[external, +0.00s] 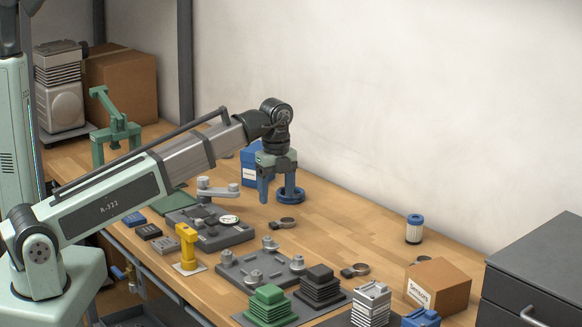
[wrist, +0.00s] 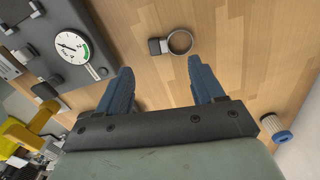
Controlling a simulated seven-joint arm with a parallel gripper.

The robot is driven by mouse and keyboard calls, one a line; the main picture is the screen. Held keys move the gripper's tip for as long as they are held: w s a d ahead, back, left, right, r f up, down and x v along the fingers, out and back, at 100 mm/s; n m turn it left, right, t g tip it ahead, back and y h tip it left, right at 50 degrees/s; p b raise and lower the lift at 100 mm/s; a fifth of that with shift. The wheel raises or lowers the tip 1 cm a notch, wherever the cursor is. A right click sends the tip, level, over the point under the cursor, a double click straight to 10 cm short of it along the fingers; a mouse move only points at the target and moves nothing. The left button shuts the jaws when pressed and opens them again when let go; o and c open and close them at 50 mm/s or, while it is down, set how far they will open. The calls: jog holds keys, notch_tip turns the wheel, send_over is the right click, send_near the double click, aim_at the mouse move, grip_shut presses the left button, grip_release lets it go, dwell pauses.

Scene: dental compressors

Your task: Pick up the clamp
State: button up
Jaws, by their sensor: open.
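A small clamp, a metal ring with a dark block on one side, lies flat on the wooden bench (external: 330,235). In the wrist view the clamp (wrist: 179,42) is ahead of the fingertips, roughly in line with the gap between them. I take it to be the clamp (external: 284,223) just below my gripper in the external view. A second, similar clamp (external: 355,270) lies nearer the front right. My gripper (external: 277,192) points down above the bench, its blue fingers apart and nothing between them; it also shows in the wrist view (wrist: 160,72).
A grey unit with a gauge (external: 229,219) stands left of the clamp. A grey plate with posts (external: 258,270) lies in front. A blue-capped filter (external: 414,229) stands right. Bench around the clamp is clear.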

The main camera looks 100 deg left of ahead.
aim_at(277, 223)
jog(key=shift+f, duration=3.7)
jog(key=shift+c, duration=0.5)
jog(key=c, duration=1)
jog(key=shift+r, duration=0.15)
